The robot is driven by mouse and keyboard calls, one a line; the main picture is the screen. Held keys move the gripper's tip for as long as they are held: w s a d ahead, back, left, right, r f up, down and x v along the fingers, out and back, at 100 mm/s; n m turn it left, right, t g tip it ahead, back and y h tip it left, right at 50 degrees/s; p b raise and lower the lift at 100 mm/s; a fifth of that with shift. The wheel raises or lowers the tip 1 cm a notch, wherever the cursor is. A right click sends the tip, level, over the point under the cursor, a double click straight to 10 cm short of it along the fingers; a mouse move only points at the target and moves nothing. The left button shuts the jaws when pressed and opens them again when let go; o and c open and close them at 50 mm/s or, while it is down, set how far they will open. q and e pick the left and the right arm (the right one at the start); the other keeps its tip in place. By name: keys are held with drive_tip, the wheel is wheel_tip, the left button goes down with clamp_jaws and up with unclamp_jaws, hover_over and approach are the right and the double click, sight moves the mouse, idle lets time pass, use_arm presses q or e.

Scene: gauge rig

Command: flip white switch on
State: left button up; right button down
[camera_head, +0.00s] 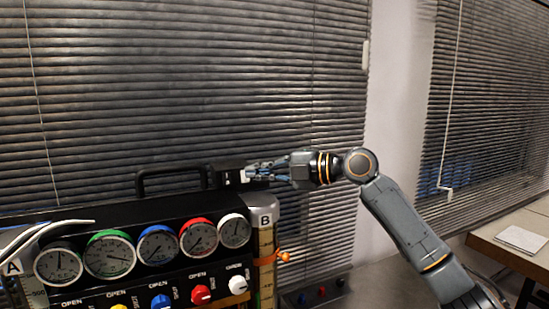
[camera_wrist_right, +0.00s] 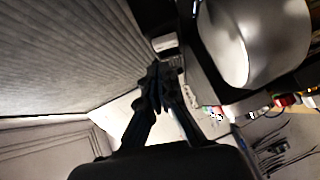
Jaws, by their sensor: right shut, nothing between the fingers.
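A small white switch (camera_head: 243,177) shows on the face of a small black box (camera_head: 226,168) on top of the gauge rig, at its right end. My right gripper (camera_head: 252,171) comes in from the right, level with the box. Its fingers are shut and empty, with the tips right beside the white switch; I cannot tell whether they touch it. In the right wrist view the shut fingers (camera_wrist_right: 160,72) point up the picture toward a pale piece I cannot identify for sure. The switch's on or off position is too small to tell. My left gripper is not in view.
The black gauge rig (camera_head: 130,215) carries several round gauges and coloured knobs, including a white knob (camera_head: 237,285). A black handle (camera_head: 172,178) stands on its top. Window blinds (camera_head: 200,80) rise behind. A table (camera_head: 515,235) stands at the right.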

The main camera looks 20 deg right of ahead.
drive_tip(key=shift+w+d+f+p, duration=0.1)
drive_tip(key=shift+w+p, duration=0.05)
drive_tip(key=shift+w, duration=0.25)
drive_tip(key=shift+w+d+f+p, duration=0.1)
drive_tip(key=shift+w+p, duration=0.05)
drive_tip(key=shift+w, duration=0.25)
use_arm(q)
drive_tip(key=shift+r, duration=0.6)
use_arm(e)
drive_tip(key=shift+a, duration=0.1)
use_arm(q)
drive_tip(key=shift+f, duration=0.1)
